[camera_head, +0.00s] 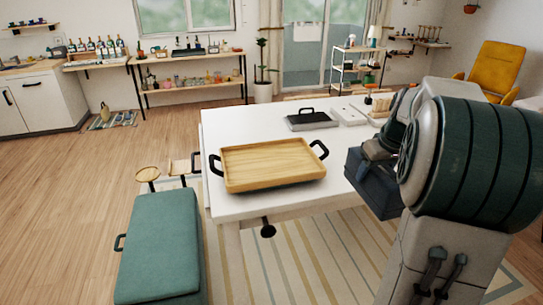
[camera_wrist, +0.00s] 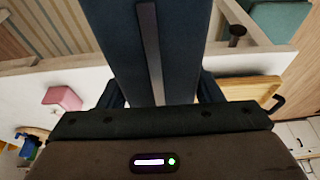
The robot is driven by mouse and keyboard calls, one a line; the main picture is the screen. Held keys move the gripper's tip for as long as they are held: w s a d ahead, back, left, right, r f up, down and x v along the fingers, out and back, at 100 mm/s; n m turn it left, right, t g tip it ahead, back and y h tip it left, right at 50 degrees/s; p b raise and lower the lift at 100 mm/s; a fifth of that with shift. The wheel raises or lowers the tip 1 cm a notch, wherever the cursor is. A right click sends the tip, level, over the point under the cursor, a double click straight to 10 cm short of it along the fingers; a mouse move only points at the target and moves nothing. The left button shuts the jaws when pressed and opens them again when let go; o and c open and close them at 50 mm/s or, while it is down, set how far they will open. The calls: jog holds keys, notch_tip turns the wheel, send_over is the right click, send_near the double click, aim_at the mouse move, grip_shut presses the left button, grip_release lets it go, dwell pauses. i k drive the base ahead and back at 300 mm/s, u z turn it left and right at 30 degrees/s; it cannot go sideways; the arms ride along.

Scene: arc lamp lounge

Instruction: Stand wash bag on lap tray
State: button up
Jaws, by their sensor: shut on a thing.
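The wash bag (camera_head: 370,188) is a dark navy box-like bag. My gripper (camera_head: 377,150) is shut on its upper part and holds it by the right front edge of the white table. In the wrist view the bag (camera_wrist: 125,45), with a grey strip down its face, fills the middle between my gripper's fingers (camera_wrist: 160,93). The lap tray (camera_head: 268,163) is light wood with a raised rim and black handles. It lies empty on the table, left of the bag and apart from it. Part of the tray (camera_wrist: 252,88) shows at the right in the wrist view.
The white table (camera_head: 232,205) carries a dark flat case (camera_head: 311,121) and white boxes (camera_head: 345,115) behind the tray. A pink block (camera_wrist: 62,98) shows in the wrist view. A teal bench (camera_head: 162,245) stands at the table's left front. Bare tabletop lies around the tray.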

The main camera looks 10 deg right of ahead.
aim_at(292, 160)
jog(key=u, duration=0.05)
jog(key=i, duration=1.2)
